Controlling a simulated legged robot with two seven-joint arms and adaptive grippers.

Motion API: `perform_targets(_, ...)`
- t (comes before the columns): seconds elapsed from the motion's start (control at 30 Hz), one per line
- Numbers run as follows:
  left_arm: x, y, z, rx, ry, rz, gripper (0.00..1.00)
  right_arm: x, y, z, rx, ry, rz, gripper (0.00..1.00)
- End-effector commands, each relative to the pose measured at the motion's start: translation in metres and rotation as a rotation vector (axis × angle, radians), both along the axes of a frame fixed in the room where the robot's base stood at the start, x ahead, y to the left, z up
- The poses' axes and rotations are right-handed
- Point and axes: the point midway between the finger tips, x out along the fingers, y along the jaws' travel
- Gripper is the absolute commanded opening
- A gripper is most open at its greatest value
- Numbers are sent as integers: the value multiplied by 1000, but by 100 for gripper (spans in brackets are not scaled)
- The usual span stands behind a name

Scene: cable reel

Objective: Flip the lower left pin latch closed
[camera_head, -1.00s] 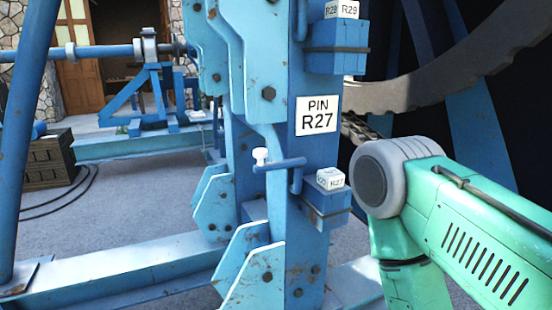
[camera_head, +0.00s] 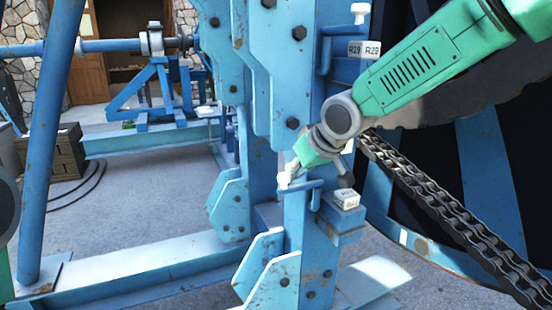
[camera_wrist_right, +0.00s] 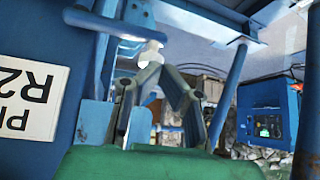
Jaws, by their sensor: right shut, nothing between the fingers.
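The lower left pin latch (camera_head: 310,187) is a blue bent rod with a white knob on the blue upright. Its knob points left in the head view and shows just past my fingertips in the right wrist view (camera_wrist_right: 150,52). My right gripper (camera_head: 288,176) comes down from the upper right to the knob. Its fingers (camera_wrist_right: 168,72) look closed and empty, beside or against the knob; contact is unclear. The PIN sign (camera_wrist_right: 30,98) shows upside down in the wrist view; my arm hides it in the head view. My left gripper is not in view.
A labelled white block (camera_head: 345,199) sits on a blue bracket right of the latch. Another latch with a white knob (camera_head: 360,9) stands higher up. A heavy chain (camera_head: 450,215) and the reel lie to the right. Open floor (camera_head: 140,215) lies left.

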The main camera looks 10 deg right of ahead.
Motion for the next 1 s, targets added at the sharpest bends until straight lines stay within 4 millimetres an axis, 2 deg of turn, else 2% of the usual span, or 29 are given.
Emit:
perform_targets(0.03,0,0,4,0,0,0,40,5,-1,22,-5,-21,-2,0)
perform_targets(0.1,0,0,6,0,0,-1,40,9,-1,39,-13,-39,-3,0)
perform_targets(0.27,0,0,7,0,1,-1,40,12,1,53,-21,-52,-4,0)
perform_targets(0.67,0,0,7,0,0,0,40,16,3,47,-21,-52,-3,0)
perform_targets(1.0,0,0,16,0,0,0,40,53,16,3,-21,-49,-3,0)
